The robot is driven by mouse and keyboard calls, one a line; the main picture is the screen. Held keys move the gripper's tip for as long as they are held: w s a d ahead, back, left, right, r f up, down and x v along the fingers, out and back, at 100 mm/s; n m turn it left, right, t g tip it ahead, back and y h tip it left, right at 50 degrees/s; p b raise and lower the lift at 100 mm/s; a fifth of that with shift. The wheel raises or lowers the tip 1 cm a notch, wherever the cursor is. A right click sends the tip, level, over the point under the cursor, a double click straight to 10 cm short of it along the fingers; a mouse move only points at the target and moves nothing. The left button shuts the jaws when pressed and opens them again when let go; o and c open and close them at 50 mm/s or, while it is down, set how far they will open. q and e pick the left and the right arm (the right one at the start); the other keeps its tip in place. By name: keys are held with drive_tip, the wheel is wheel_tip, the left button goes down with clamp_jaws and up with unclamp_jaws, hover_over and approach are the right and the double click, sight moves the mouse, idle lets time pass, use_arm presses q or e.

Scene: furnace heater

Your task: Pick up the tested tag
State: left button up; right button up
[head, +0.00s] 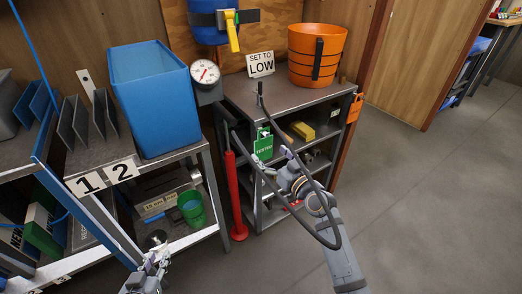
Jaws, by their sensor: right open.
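The green tested tag (263,146) hangs upright at the front left of the grey metal shelf unit, with white lettering and a white mark on its top part. My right gripper (286,153) is open, just right of and slightly below the tag. A small gap seems to separate them; the fingers are small in the picture. My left gripper (158,256) is low at the bottom, in front of the left shelf and far from the tag. Its fingers are too small to read.
A black hose (337,225) loops around my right arm. A red cylinder (235,195) stands left of the shelf unit (240,92). A blue bin (153,97) is at left. The right floor is clear.

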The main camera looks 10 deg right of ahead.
sight(262, 146)
drive_tip(key=b+x, duration=0.1)
drive_tip(key=x, duration=0.4)
drive_tip(key=shift+w+d, duration=0.1)
drive_tip(key=shift+w, duration=0.05)
use_arm(q)
drive_tip(key=w+r+t, duration=0.4)
drive_tip(key=r, duration=0.4)
drive_tip(key=shift+a+r, duration=0.15)
drive_tip(key=shift+a, duration=0.05)
use_arm(e)
drive_tip(key=c, duration=1)
